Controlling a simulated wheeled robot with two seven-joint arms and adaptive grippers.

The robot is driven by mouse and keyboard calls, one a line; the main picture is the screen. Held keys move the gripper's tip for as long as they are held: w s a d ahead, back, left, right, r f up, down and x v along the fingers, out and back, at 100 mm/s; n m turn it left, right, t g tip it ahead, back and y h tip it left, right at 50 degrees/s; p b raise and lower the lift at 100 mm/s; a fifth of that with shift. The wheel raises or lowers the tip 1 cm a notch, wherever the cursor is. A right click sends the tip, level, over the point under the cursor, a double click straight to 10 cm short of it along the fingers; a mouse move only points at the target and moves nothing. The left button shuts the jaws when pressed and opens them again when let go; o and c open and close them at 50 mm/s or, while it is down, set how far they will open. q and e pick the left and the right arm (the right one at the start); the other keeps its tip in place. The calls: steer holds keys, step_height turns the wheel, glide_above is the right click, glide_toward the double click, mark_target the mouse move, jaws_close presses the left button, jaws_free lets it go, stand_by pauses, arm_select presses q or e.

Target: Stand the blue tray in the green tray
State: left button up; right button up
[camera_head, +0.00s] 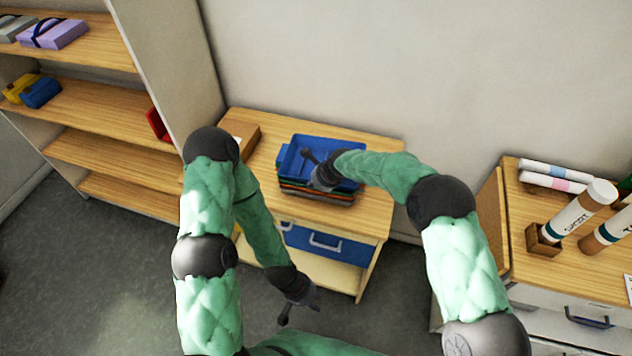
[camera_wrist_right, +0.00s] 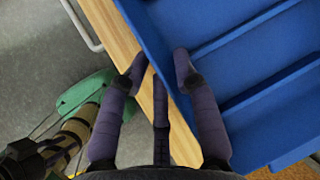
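The blue tray (camera_head: 292,157) lies on top of a stack of trays on the small wooden table. Under it show thin edges in orange and green (camera_head: 310,191); I cannot make out the green tray clearly. My right gripper (camera_head: 318,156) is over the front part of the blue tray. In the right wrist view its fingers (camera_wrist_right: 160,66) are apart, on either side of the blue tray's near wall (camera_wrist_right: 152,35), not closed on it. My left gripper (camera_head: 299,312) hangs low in front of the table, its fingers spread and empty.
The table (camera_head: 375,210) has a blue drawer (camera_head: 325,243) and a brown box (camera_head: 240,132) at its back left. A shelf unit (camera_head: 85,100) stands at the left. At the right, another table (camera_head: 525,210) holds rolled tubes (camera_head: 580,215). The wall is close behind.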

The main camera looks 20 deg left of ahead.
steer(key=shift+s+a+f, duration=0.15)
steer(key=shift+f, duration=0.45)
steer(key=shift+r, duration=0.6)
steer(key=shift+r+p, duration=0.6)
steer(key=shift+r, duration=0.35)
steer(key=v, duration=1.1)
steer(key=s+d+f+n+g, duration=0.1)
steer(key=s+d+f+n, duration=0.35)
steer(key=d+f, duration=0.4)
steer(key=s+d+f+n+g, duration=0.1)
steer(key=s+d+f+n, duration=0.2)
steer(key=s+d+f, duration=0.55)
steer(key=s+d+f+n, duration=0.3)
steer(key=s+f, duration=0.1)
steer(key=s, duration=0.3)
steer(key=s+d+f+n, duration=0.2)
steer(key=s+f+n, duration=0.2)
steer(key=s, duration=0.4)
steer(key=shift+d+f+g+h, duration=0.3)
steer(key=shift+d+f+g, duration=0.1)
